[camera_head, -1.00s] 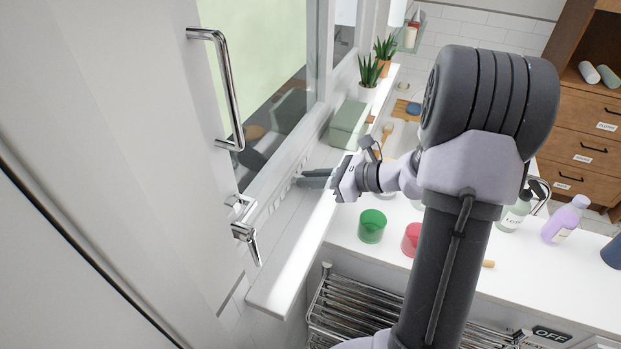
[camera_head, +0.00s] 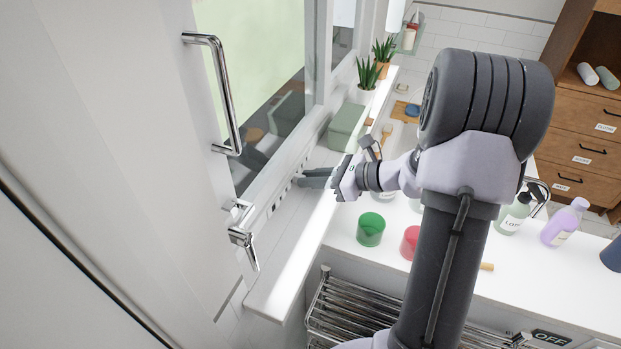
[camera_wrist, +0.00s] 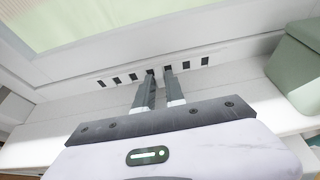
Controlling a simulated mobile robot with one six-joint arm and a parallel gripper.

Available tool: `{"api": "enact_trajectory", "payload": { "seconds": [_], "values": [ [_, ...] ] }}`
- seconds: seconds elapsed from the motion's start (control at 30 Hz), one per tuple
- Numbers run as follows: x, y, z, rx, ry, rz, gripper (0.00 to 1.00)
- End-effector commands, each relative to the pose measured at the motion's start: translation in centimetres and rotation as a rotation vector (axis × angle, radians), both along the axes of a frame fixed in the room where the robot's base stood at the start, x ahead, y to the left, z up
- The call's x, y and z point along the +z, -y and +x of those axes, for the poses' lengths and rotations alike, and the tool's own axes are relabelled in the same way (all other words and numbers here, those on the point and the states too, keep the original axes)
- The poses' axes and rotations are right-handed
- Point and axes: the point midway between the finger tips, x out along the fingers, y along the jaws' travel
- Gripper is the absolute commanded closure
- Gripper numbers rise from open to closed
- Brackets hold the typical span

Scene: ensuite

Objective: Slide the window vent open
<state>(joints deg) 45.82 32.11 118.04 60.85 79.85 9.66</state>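The window vent (camera_wrist: 117,80) is a white strip with a row of dark slots along the bottom of the window frame. Its slots also show in the head view (camera_head: 275,208). My gripper (camera_wrist: 160,72) reaches over the sill with its two grey fingertips at the slot row, around the middle of the vent. The fingers are close together with a narrow gap between them. Whether a slider tab sits between the tips is hidden, so I cannot tell if they hold it. In the head view my gripper (camera_head: 302,180) points left at the vent.
A green box (camera_head: 347,126) stands on the sill (camera_head: 285,262) to the right of my gripper, with potted plants (camera_head: 367,80) beyond. A chrome handle (camera_head: 225,95) and window latch (camera_head: 243,237) stick out at left. Green (camera_head: 370,229) and red (camera_head: 409,242) cups stand below.

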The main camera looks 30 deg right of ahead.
Motion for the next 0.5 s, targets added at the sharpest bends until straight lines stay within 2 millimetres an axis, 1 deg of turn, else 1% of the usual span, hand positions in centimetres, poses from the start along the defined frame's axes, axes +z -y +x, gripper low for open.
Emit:
{"api": "enact_trajectory", "payload": {
  "seconds": [0.03, 0.07, 0.1, 0.37, 0.43, 0.5],
  "values": [
    [0.0, 0.0, 0.0, 0.0, 0.0, 0.0, 0.72],
    [0.0, 0.0, 0.0, 0.0, 0.0, 0.0, 0.66],
    [0.0, 0.0, 0.0, 0.0, 0.0, 0.0, 0.65],
    [0.1, 0.0, 0.0, 0.0, 0.0, 0.0, 0.65],
    [0.3, 0.3, -0.3, -0.001, 0.001, 0.0, 0.65],
    [0.7, 0.9, -1.0, -0.003, 0.001, -0.001, 0.65]
  ]
}}
